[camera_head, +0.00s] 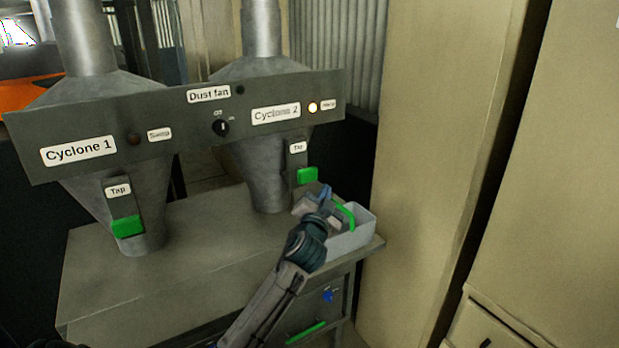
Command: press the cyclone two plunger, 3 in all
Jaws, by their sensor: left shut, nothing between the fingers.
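The cyclone two plunger is taken to be the green block (307,175) under the small "Tap" label, on the front of the Cyclone 2 cone (265,180). My left gripper (325,192) is shut and empty, just below and to the right of that green block. A small gap seems to show between them, but I cannot tell the depth. My right gripper is not in view.
A grey bin (352,238) with a green handle stands behind my left gripper at the bench's right end. The Cyclone 1 cone (150,200) has its own green block (127,227). A dial (221,128) sits on the panel. The bench top (190,245) is clear at front left.

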